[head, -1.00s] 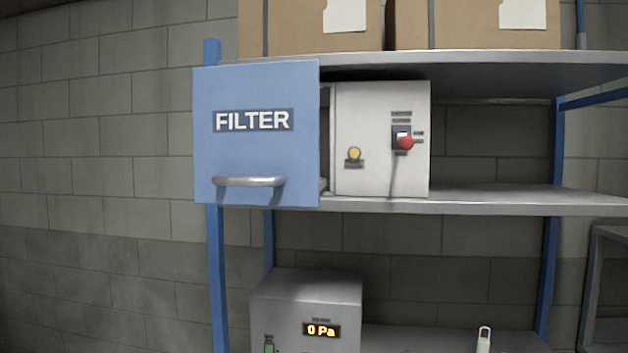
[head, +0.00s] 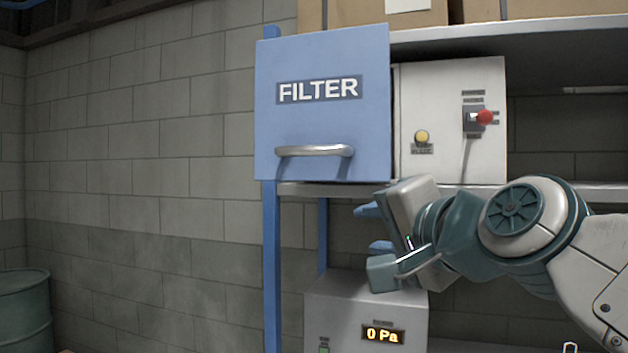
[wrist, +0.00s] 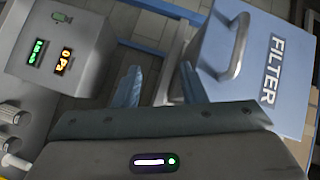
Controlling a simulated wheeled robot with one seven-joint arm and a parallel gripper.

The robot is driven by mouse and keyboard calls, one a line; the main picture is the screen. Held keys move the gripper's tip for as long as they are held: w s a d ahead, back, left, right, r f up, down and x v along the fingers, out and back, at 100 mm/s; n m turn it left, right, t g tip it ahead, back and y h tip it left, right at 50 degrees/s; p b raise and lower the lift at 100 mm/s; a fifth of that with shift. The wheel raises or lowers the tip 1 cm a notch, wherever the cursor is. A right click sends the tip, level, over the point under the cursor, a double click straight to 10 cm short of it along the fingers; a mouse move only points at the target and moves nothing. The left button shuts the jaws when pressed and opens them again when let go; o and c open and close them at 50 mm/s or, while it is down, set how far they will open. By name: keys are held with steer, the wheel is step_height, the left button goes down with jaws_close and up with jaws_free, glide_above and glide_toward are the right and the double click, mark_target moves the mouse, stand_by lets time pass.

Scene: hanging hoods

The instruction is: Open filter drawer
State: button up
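The blue filter drawer front (head: 322,130), marked FILTER, stands at the left end of the shelf in the head view. Its metal bar handle (head: 314,151) runs level across the lower part. In the wrist view the drawer front (wrist: 285,60) is at upper right, with the handle (wrist: 238,46) near its left side. My gripper (head: 371,228) is below and to the right of the handle, apart from it. In the wrist view the two blue fingers of my gripper (wrist: 160,86) are spread with nothing between them. How far the drawer is out is hard to judge.
A light control box (head: 452,115) with a red-tipped switch and a yellow knob sits right of the drawer. A pressure box (head: 345,320) reading 0 Pa is below my gripper. A blue post (head: 271,260) stands at left. A green drum (head: 22,310) is at lower left.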

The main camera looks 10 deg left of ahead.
mark_target(311, 151)
step_height(311, 151, up, 9)
steer(key=s+a+m+t+y+b, duration=0.1)
steer(key=s+a+m+t+y, duration=0.1)
steer(key=y, duration=0.1)
steer(key=p+x, duration=0.1)
steer(key=x, duration=0.5)
steer(key=p+x, duration=0.2)
steer(key=x, duration=0.5)
steer(key=shift+s+a+f+p, duration=0.1)
steer(key=shift+a+p, duration=0.2)
steer(key=shift+a, duration=0.1)
jaws_close()
